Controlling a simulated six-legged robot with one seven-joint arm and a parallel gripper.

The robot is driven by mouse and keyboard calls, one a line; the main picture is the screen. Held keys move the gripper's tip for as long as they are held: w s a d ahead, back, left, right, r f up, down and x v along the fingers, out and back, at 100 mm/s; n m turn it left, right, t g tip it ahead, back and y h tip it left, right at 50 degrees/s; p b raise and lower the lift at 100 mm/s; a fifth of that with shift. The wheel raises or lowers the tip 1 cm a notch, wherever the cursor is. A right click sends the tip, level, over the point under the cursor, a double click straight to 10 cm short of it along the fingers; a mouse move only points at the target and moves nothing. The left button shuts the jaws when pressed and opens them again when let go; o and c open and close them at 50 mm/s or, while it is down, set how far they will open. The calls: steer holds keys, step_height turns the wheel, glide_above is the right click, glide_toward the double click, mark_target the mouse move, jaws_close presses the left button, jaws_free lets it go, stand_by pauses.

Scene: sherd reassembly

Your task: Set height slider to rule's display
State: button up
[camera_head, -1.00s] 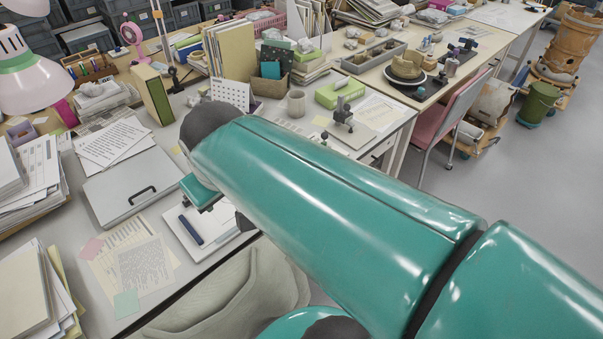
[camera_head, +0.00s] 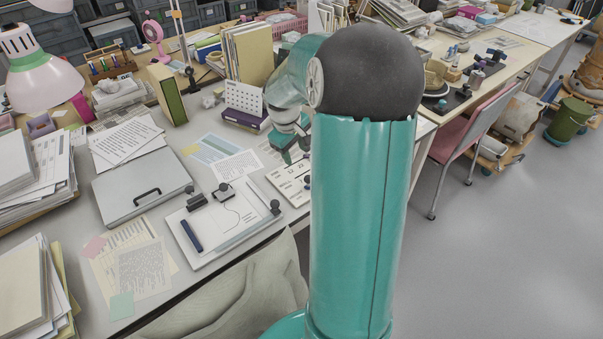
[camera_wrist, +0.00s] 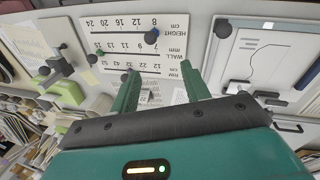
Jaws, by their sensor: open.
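My gripper (camera_wrist: 162,84) is open and empty; its two green fingers point at a white scale board in the wrist view (camera_wrist: 112,34). The board appears upside down there, with printed rows HEIGHT cm, WALL mm and RIM cm. In the head view, my gripper (camera_head: 290,150) hovers over the board (camera_head: 286,187), part of which my arm hides.
A grey case (camera_head: 142,186) and paper stacks lie left. A calendar (camera_head: 245,98) stands behind. A pink chair (camera_head: 470,130) is at right.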

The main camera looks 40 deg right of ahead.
mark_target(308, 176)
steer(key=x, duration=0.5)
steer(key=d+x, duration=0.1)
steer(key=x, duration=1.1)
steer(key=shift+s+d+r, duration=0.25)
steer(key=shift+s+d, duration=0.05)
steer(key=shift+d, duration=0.1)
jaws_close()
